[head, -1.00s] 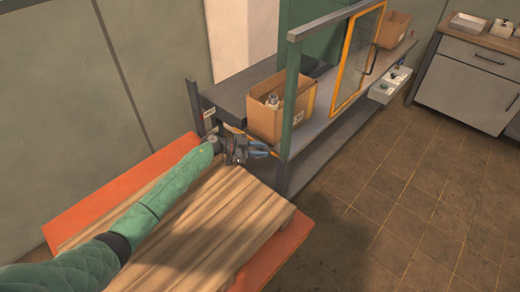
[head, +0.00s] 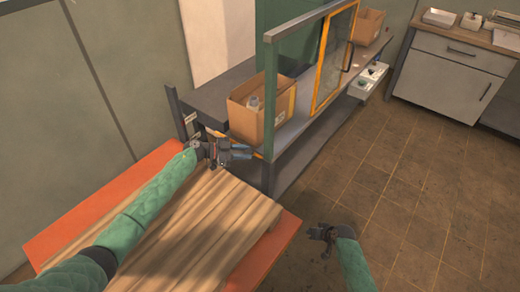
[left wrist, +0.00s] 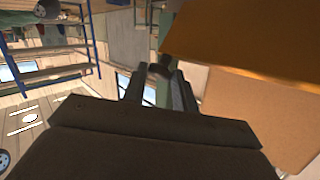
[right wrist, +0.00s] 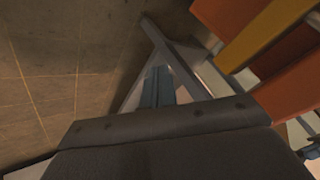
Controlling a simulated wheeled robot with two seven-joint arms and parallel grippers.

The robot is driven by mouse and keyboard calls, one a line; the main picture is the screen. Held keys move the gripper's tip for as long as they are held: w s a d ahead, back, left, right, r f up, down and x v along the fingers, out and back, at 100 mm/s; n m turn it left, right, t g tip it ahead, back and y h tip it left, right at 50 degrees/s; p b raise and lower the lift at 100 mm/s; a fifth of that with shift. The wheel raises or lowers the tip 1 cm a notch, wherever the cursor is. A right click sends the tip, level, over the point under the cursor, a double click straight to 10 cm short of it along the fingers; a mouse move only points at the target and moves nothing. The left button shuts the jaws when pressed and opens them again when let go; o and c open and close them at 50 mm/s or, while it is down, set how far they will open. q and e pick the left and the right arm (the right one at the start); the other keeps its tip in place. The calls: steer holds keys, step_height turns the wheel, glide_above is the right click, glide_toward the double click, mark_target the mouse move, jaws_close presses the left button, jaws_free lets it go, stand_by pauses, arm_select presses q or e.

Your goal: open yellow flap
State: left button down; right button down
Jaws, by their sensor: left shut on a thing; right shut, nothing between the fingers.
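The yellow flap shows as a thin yellow edge (head: 258,155) at the near end of the bench, below the cardboard box. In the left wrist view a broad orange-yellow panel (left wrist: 240,45), apparently this flap, fills the upper right. My left gripper (head: 243,154) is at that edge. In the left wrist view its fingers (left wrist: 163,85) are shut on a small dark knob (left wrist: 160,70) close beside the panel. I cannot tell whether the knob is fixed to it. My right gripper (head: 318,236) is shut and empty, over the floor; its fingers also show in the right wrist view (right wrist: 158,88).
A cardboard box (head: 245,120) stands on the bench (head: 285,140). A green post (head: 270,110) and a yellow-framed glass door (head: 322,65) rise beside it. A pallet of planks (head: 190,225) with orange edges lies in front. The tiled floor (head: 410,190) at right is clear.

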steer(key=w+a+r+n+y, duration=0.1)
steer(key=w+a+r+y, duration=0.3)
steer(key=r, duration=0.7)
steer(key=w+a+r+n+y, duration=0.2)
steer(key=w+a+r, duration=0.4)
steer(key=r, duration=0.4)
steer(key=w+a+r+n+y, duration=0.1)
steer(key=w+a+r+y, duration=0.4)
steer(key=r, duration=0.6)
arm_select(q)
steer(key=shift+s+d+f, duration=0.1)
steer(key=shift+d+f, duration=0.1)
arm_select(e)
steer(key=w+a+f+h, duration=0.2)
steer(key=w+a, duration=0.3)
steer(key=a, duration=0.2)
steer(key=shift+a+f, duration=0.3)
steer(key=shift+f, duration=0.05)
